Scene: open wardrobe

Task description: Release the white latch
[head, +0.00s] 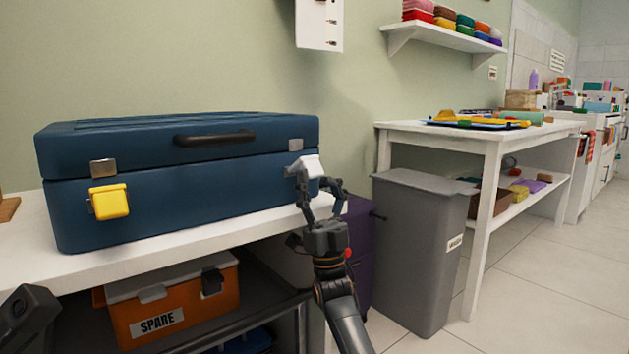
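A closed dark blue case (190,185) lies on a white shelf, its black handle at the front. The white latch (308,165) is at the right end of its front, below a metal plate (295,145) on the lid. It sticks outward at a tilt. My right gripper (317,183) is open, fingers pointing up, with one fingertip at the latch's lower left edge. I cannot tell whether it touches. The yellow latch (110,202) hangs at the left of the front, below its plate. Only a dark part of my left arm shows at the lower left; its fingers are not visible.
Below the shelf stands an orange box (175,306) labelled SPARE. A grey bin (418,250) and a purple case (358,250) stand right of my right arm. A white table (480,133) is further right. A white wall box (320,25) hangs above.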

